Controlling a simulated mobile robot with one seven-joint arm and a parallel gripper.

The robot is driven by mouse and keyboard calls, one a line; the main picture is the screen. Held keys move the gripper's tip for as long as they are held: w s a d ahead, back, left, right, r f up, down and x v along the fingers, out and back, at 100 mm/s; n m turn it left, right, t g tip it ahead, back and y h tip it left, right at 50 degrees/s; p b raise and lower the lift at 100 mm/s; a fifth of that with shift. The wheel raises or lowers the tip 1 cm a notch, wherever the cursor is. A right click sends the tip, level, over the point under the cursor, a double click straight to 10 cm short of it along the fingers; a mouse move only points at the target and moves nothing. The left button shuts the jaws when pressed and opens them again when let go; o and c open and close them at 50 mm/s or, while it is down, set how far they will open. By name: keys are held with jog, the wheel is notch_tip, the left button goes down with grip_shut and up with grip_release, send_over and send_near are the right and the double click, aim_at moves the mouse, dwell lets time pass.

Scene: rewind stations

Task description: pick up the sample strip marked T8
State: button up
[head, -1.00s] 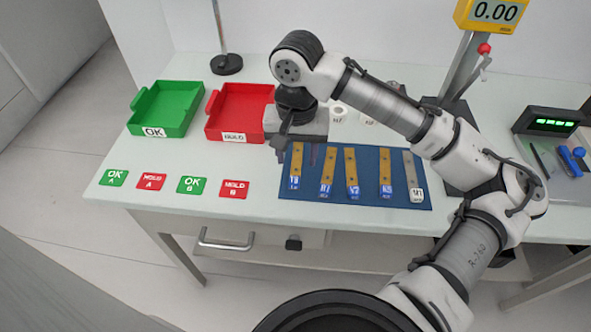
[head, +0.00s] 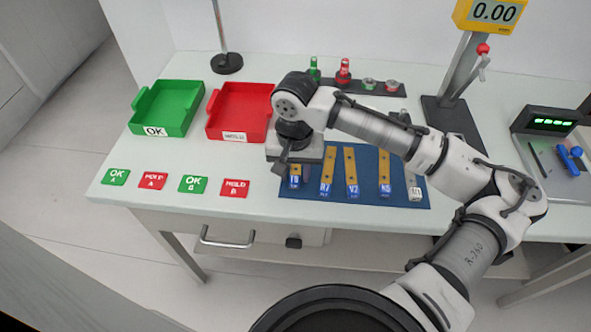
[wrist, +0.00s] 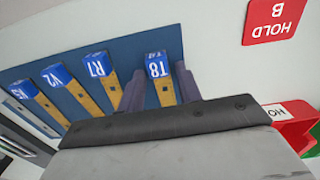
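The T8 strip (wrist: 161,82) is a brass-coloured bar with a blue end label, and is the end strip of a row on a blue mat (wrist: 124,58). My gripper (wrist: 159,88) is open, with one finger on each side of the T8 strip in the wrist view. The fingers look apart from the strip; their height above the mat is hard to tell. The strip's far end is hidden behind the gripper body.
Beside T8 lie the R7 strip (head: 327,172), the V2 strip (head: 351,170), another brass strip (head: 385,172) and a grey one (head: 412,184). A red tray (head: 237,134) and a green tray (head: 190,125) stand left. Red and green cards lie along the front edge.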

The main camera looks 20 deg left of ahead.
grip_shut()
jog(key=shift+r, duration=0.1)
